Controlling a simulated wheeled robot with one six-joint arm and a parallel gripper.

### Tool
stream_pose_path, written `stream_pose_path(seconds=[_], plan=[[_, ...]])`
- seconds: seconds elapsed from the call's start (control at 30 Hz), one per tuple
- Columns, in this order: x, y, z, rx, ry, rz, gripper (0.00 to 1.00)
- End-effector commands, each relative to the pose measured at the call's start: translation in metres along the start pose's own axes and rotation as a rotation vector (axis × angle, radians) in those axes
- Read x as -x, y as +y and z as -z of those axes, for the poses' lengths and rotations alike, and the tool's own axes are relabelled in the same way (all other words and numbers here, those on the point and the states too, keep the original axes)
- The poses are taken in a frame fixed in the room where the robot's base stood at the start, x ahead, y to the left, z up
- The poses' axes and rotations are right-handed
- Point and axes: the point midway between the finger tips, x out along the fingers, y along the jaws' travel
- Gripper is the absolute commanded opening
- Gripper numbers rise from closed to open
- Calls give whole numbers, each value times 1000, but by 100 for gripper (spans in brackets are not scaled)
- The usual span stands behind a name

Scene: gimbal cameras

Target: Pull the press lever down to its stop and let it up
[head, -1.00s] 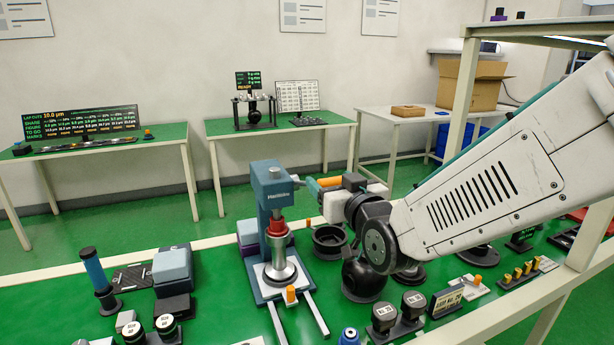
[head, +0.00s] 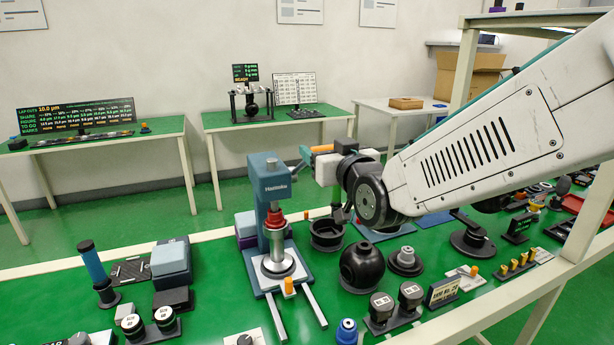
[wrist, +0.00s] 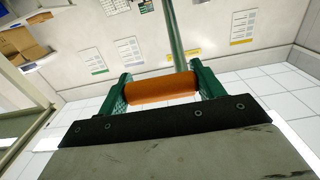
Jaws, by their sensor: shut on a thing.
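The press (head: 269,180) is a blue-grey column on a base at the near bench, with a red collar (head: 276,217) and grey ram above a round plate. Its lever reaches right and slightly up from the head, ending in an orange grip (head: 322,149). My gripper (head: 312,156) is shut on this grip, right of the press head. In the wrist view the orange grip (wrist: 161,89) lies crosswise between the two green fingers, and a grey-green rod runs up from behind it. My wrist hides part of the grip in the head view.
A black ball (head: 361,266) and a black ring-shaped holder (head: 327,235) stand right of the press. Capped jars (head: 383,308) stand in front of the ball. A blue-handled tool (head: 93,267) and a blue-grey box (head: 170,257) are at left. A shelf post (head: 465,75) rises at right.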

Motion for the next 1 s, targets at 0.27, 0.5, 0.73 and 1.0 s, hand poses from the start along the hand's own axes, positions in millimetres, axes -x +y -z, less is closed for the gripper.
stream_pose_path(seconds=[0.27,0.5,0.73,1.0], plan=[[-2,0,5,0,5,0,40],[-7,0,10,0,5,0,40],[-19,0,24,0,4,0,40],[-21,0,25,0,4,0,40]])
